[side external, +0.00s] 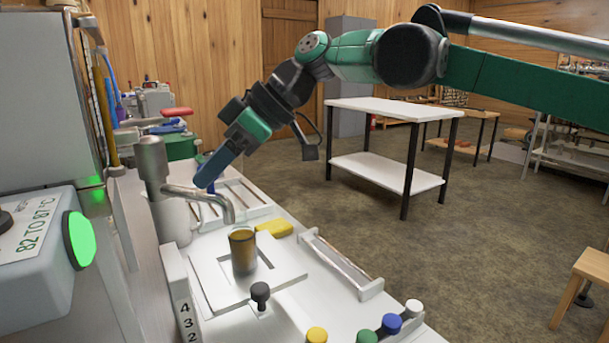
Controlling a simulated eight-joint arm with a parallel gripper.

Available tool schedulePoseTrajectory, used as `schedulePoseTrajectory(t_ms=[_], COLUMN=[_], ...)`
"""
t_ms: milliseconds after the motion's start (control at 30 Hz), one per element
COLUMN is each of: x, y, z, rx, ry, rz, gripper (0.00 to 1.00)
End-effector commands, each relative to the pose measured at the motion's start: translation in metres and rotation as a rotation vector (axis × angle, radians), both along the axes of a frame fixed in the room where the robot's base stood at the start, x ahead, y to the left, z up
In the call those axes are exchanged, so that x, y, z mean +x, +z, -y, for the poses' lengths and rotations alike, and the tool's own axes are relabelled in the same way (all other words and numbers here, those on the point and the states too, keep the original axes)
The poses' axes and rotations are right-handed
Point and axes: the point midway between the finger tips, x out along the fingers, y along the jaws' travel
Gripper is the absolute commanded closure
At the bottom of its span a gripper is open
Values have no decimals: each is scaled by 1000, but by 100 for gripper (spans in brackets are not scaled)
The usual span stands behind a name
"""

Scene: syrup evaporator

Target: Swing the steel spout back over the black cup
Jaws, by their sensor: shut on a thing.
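The steel spout (190,193) runs from a steel post (152,165) at the left and bends down at its right end. My gripper (204,183), with blue fingers, reaches down from the upper right and is shut on the spout's pipe; the exact grip is partly hidden. The spout's mouth is just above and slightly left of an amber-brown cup-shaped vessel (243,252). This vessel stands upright in a square recess of a white plate (212,282). I cannot make out a clearly black cup.
A black knob (260,291) stands in front of the vessel. A yellow block (274,228) lies behind it. A white railed holder (340,262) is to the right, with several coloured-capped bottles (391,323) at the front.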

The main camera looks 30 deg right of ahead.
Motion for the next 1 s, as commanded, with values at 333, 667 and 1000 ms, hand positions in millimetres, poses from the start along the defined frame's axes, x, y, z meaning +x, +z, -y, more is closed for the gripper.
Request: schedulePoseTrajectory(t_ms=[333, 667, 1000], x=[-5, -8, -15], y=[0, 0, 0], z=[-5, -12, -25], rx=[2, 0, 2], ry=[1, 2, 1], rz=[-1, -1, -1], gripper=[100, 100, 100])
